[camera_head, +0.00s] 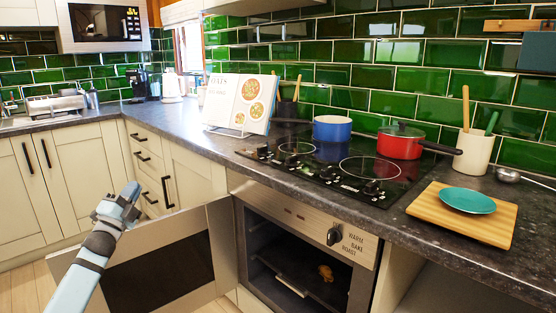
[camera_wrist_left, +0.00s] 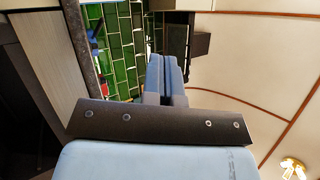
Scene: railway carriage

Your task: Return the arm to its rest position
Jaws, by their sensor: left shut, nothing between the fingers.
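My left arm comes in from the lower left of the head view, light blue with dark joints. My left gripper (camera_head: 130,193) is raised in front of the cream cabinets, beside the open oven door (camera_head: 158,262). In the left wrist view the two blue fingers (camera_wrist_left: 166,66) are together with nothing between them. My right gripper is not in view.
The oven (camera_head: 300,262) stands open with a small brown food item (camera_head: 326,272) inside. Above it are a black hob (camera_head: 318,172), a blue pot (camera_head: 332,129) and a red pan (camera_head: 400,146). A wooden board (camera_head: 421,209) with a teal plate (camera_head: 467,200) lies at right.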

